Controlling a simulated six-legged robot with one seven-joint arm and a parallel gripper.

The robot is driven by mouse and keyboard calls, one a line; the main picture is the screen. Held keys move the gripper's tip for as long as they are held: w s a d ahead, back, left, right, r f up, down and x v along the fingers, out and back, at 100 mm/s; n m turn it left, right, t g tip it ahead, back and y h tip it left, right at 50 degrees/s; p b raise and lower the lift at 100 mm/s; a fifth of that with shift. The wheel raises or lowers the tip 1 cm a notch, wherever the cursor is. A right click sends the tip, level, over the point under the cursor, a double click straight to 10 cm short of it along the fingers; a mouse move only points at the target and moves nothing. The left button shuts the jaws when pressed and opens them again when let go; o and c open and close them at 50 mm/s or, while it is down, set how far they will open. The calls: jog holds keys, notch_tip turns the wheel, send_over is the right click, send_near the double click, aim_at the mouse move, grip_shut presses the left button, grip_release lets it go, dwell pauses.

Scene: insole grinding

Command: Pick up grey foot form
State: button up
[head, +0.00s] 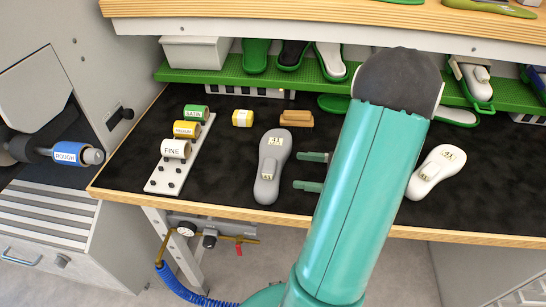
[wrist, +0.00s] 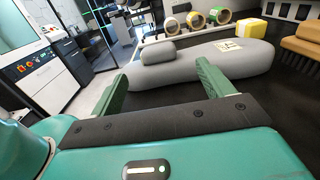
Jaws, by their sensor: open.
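The grey foot form (head: 271,170) lies on the black mat of the bench, left of my arm in the head view. It has a pale label marked 43 and a raised grey knob on top. In the wrist view the grey foot form (wrist: 215,64) lies across the space just beyond the fingertips. My gripper (head: 311,171) is to the right of the form, its two green fingers pointing at it. The fingers of my gripper (wrist: 161,78) are apart with nothing between them. My wrist and arm hide part of the bench.
A white foot form (head: 436,172) lies right of my arm. A rack of rollers (head: 178,158), a yellow block (head: 242,118) and a brown brush (head: 296,117) lie left and behind. A green shelf (head: 215,75) with insoles runs along the back. The bench's wooden front edge (head: 230,209) is close.

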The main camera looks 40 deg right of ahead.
aim_at(276, 167)
jog(key=x, duration=0.6)
jog(key=shift+w+a+f, duration=0.1)
jog(key=shift+w, duration=0.1)
jog(key=shift+r+x, duration=0.15)
jog(key=shift+x, duration=1.15)
jog(key=shift+r+x, duration=0.1)
jog(key=shift+x, duration=1.2)
jog(key=shift+s+a, duration=0.1)
jog(key=shift+s, duration=0.05)
jog(key=c, duration=1.2)
jog(key=shift+o, duration=0.2)
jog(key=shift+r, duration=0.1)
